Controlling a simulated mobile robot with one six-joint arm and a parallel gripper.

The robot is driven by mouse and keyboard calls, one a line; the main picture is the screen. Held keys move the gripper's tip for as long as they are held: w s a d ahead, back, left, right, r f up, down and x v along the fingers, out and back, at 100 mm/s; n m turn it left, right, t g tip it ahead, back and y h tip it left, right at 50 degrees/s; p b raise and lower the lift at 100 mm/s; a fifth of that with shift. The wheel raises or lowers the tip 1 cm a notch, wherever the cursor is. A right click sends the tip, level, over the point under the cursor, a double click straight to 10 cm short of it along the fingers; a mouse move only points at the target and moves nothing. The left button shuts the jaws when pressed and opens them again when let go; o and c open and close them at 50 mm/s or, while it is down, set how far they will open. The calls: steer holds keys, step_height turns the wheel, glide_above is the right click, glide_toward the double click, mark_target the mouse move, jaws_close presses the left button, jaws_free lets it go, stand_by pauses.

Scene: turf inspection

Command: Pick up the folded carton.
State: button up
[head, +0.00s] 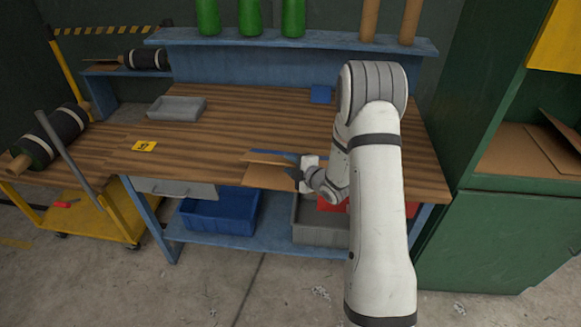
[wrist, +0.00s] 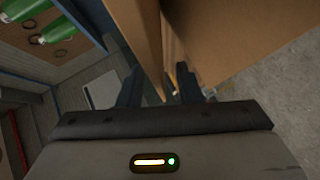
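The folded carton (head: 266,179) is brown cardboard with two flat panels, at the front edge of the wooden bench top. My gripper (head: 280,163) reaches it from the right, with its dark fingers at the panels. In the wrist view, my gripper (wrist: 157,72) has its fingers apart. One carton panel (wrist: 137,25) runs down into the gap between them, and a larger panel shows at the right beside the right finger. I cannot tell whether either finger touches the cardboard. The carton's far end is out of the wrist view.
The workbench (head: 225,110) holds a grey tray (head: 177,108), a yellow card (head: 145,146) and a small blue item (head: 321,94). Green bottles (head: 250,18) stand on the shelf behind. Blue (head: 222,212) and grey bins (head: 320,233) sit underneath. A green cabinet (head: 505,235) is at right.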

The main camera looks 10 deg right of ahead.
jaws_close()
stand_by(1.4)
